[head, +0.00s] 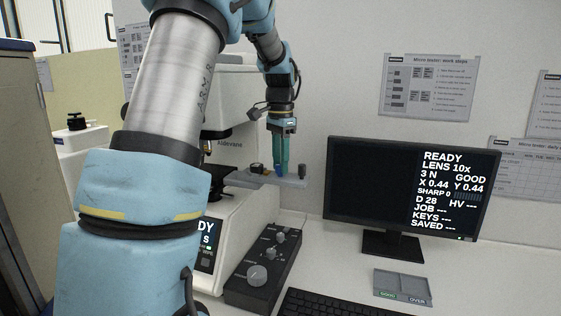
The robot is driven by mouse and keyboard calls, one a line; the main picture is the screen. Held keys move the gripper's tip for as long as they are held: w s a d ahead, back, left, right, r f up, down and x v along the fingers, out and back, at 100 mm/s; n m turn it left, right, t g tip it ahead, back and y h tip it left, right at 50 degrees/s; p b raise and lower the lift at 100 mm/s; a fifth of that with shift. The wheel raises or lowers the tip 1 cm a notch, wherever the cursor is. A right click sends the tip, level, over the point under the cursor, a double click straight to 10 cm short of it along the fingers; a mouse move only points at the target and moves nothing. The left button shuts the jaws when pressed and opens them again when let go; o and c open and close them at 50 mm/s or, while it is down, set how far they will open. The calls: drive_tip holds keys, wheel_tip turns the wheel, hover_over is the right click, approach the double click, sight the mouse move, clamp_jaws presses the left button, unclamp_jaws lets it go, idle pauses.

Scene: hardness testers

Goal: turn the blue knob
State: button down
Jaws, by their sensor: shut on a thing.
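The blue knob (281,171) is a small blue piece at the grey stage arm (298,182) of the hardness tester. My gripper (281,164) comes down from above, pointing straight down, with its teal fingers shut on the blue knob. The fingers hide most of the knob, so its turn angle cannot be read. The white hardness tester (238,92) stands behind, partly hidden by my arm.
A black control box (262,266) with several grey knobs stands in front of the tester. A monitor (375,185) with readouts stands right, above a small grey tray (403,283). A keyboard (325,304) lies at the front. The bench between is clear.

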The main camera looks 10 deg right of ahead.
drive_tip(key=shift+n, duration=0.5)
drive_tip(key=c, duration=0.6)
unclamp_jaws()
wheel_tip(320, 180, up, 11)
drive_tip(key=b, duration=0.2)
drive_tip(key=shift+f, duration=0.1)
